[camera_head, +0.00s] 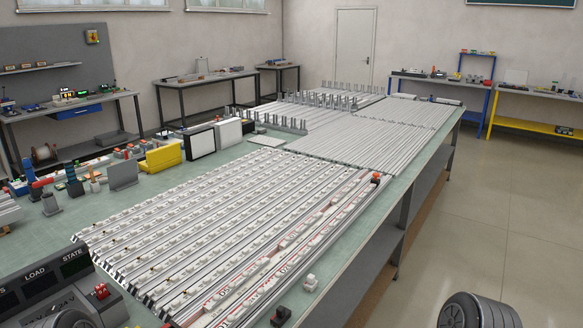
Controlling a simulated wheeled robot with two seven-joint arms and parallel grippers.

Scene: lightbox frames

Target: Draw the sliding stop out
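A long green-topped workbench (400,187) carries a panel of parallel pale rails (240,215) with rows of small white blocks. A small orange-and-black piece (375,178) sits at the panel's far right corner. A small white block (310,282) and a black piece with a red spot (281,316) lie near the front right edge. I cannot tell which of these, if any, is the sliding stop. Neither of my grippers is in view; only rounded dark arm parts show at the bottom left and bottom right.
A dark console (45,285) marked LOAD and STATE, with a red knob (102,291), stands at the front left. A yellow block (163,157) and white boxes (228,133) line the left side. Bare floor (500,210) lies to the right.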

